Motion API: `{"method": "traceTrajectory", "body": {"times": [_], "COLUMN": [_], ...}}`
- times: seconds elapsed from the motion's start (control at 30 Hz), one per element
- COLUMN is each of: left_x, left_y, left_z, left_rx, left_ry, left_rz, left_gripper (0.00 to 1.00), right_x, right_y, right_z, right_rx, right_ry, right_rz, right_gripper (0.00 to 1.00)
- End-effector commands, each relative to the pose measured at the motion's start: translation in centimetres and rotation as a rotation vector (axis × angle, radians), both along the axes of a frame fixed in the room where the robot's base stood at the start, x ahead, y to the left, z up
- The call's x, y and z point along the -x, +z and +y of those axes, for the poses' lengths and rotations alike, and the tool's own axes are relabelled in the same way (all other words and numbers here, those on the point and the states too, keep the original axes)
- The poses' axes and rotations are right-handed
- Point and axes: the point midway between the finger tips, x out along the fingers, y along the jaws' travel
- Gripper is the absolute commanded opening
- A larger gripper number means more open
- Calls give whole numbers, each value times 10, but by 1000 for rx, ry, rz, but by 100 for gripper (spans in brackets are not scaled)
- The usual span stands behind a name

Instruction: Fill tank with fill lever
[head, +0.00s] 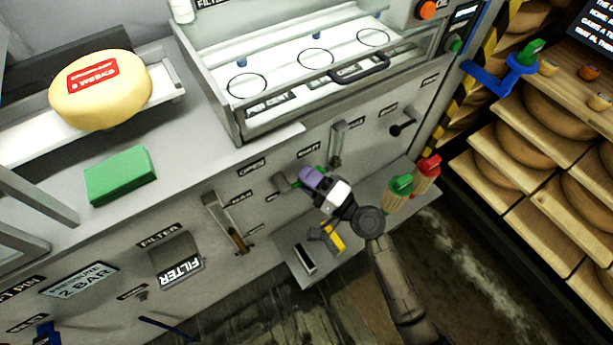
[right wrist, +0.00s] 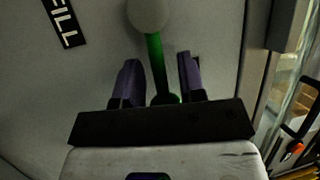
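The fill lever (right wrist: 154,65) shows in the right wrist view as a green stem with a grey ball knob, beside a black label ending in "ILL" (right wrist: 64,20). My right gripper (right wrist: 160,80) has its two purple fingers apart, one on each side of the stem, with gaps visible. In the head view my right gripper (head: 311,178) is at the machine's front panel and hides most of the lever. The tank is not clearly identifiable. My left gripper is not in view.
The grey panel carries other levers, including one (head: 336,145) above my gripper. A low shelf (head: 352,226) below holds red- and green-topped items (head: 398,188). A cheese wheel (head: 100,92) and green block (head: 120,175) are at the left. Wooden cheese racks (head: 520,213) stand right.

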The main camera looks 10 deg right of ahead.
Motion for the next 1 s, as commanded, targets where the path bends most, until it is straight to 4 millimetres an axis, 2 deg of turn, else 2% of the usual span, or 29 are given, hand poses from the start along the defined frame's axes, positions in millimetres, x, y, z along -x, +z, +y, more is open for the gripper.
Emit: {"method": "traceTrajectory", "body": {"times": [0.37, 0.73, 1.0], "left_x": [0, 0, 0], "left_y": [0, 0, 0], "left_z": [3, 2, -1], "left_rx": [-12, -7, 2], "left_ry": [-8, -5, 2], "left_rz": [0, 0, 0], "left_gripper": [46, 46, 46], "right_x": [-2, -2, -3], "right_y": [1, 1, 0], "right_z": [2, 1, 0], "right_rx": [1, 1, 2], "right_ry": [0, -1, -4], "right_rz": [-1, -1, 0], "right_gripper": [37, 1, 0]}}
